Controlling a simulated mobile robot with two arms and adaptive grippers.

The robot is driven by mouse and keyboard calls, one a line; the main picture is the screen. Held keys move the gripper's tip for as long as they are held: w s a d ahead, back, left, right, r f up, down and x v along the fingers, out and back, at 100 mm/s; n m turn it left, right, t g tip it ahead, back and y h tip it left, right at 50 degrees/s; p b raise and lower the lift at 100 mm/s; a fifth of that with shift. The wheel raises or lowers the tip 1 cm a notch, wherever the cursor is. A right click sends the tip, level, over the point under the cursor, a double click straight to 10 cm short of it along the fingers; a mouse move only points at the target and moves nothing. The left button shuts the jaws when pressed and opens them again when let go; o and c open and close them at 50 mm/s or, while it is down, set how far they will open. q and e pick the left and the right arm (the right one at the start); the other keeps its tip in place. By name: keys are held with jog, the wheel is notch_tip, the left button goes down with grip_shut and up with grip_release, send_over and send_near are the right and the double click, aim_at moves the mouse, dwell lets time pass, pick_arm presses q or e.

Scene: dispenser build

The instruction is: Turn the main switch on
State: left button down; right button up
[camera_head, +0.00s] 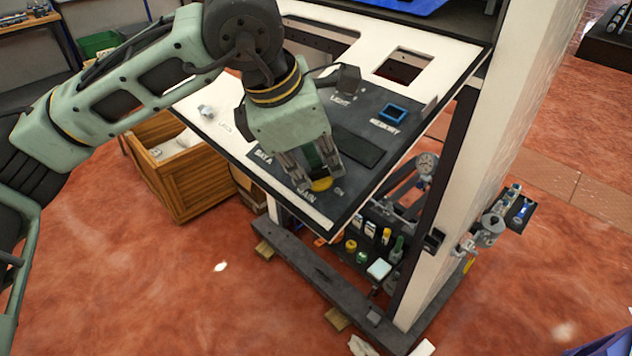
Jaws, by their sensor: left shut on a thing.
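The tilted dispenser panel (207,131) fills the middle of the view, with a dark grey control plate on it. The main switch sits near the plate's front edge, by the label MAIN (306,195); its yellow part (321,184) shows below the fingers. My left gripper (314,174) comes down on the switch from above, with its fingers shut on it. The fingers hide most of the switch, so I cannot tell which way it is set. My right gripper is not in view.
The panel also carries a blue square frame (394,113) and a dark block (348,79). A white post (475,150) stands at the right. A wooden crate (186,178) stands on the floor at left. Small bottles and tins fill a lower shelf. The red floor in front is mostly clear.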

pick_arm(q)
jog(key=m+b, duration=0.2)
jog(key=shift+f+m, duration=0.1)
jog(key=shift+m, duration=0.3)
jog(key=m+b, duration=0.2)
jog(key=m, duration=0.1)
jog(key=shift+m, duration=0.3)
jog(key=m, duration=0.1)
jog(key=m+b, duration=0.1)
jog(key=m, duration=0.2)
jog(key=shift+r+m, duration=0.25)
jog(key=shift+m, duration=0.15)
jog(key=c, duration=1.8)
grip_release()
jog(key=shift+a+f+b, duration=0.1)
jog(key=shift+b, duration=0.2)
jog(key=shift+c, duration=0.2)
jog(key=shift+s, duration=0.1)
jog(key=v, duration=1.2)
